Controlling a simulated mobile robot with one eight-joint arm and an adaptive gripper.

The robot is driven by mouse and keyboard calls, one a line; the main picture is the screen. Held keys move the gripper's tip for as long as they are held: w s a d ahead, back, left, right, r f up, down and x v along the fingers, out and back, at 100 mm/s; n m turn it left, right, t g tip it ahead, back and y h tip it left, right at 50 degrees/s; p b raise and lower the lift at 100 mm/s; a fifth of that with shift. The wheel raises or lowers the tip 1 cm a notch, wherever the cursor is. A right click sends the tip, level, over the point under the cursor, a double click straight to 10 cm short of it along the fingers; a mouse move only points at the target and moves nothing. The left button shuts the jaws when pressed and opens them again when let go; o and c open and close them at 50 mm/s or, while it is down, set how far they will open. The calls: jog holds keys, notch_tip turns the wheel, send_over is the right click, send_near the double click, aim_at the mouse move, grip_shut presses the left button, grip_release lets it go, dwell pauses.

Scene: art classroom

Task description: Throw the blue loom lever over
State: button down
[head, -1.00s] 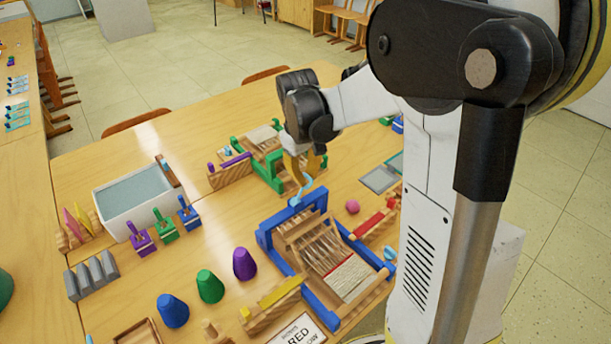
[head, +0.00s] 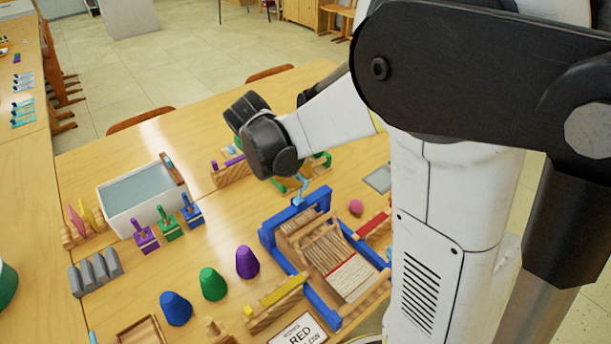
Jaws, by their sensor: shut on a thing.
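The blue loom (head: 266,236) stands on the table near the picture's middle, with pale warp threads strung in its frame. Its light blue lever (head: 299,198) rises from the far end of the frame, leaning slightly right. My gripper (head: 304,181) is at the lever's upper end, shut on it. My black wrist and white arm link hide most of the fingers and the lever's tip, so the exact grip is hard to see.
A green loom (head: 322,160) stands just behind my gripper, partly hidden. Purple, green and blue cones (head: 212,285) stand left of the blue loom. A white water tub (head: 150,212) is farther left. A pink ball (head: 356,207) lies to the right.

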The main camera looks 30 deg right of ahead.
jog(key=shift+s+a+h, duration=0.1)
jog(key=shift+a+h, duration=0.6)
jog(key=shift+s+a+f, duration=0.1)
jog(key=shift+s+a, duration=0.05)
jog(key=shift+a, duration=0.4)
jog(key=shift+s+a+f, duration=0.1)
jog(key=shift+a, duration=0.4)
jog(key=shift+s+a+f, duration=0.1)
jog(key=shift+a+f, duration=0.2)
jog(key=shift+a, duration=0.4)
jog(key=c, duration=1.5)
grip_release()
jog(key=shift+a, duration=0.1)
jog(key=shift+o, duration=0.2)
jog(key=v, duration=1.2)
jog(key=shift+s, duration=0.2)
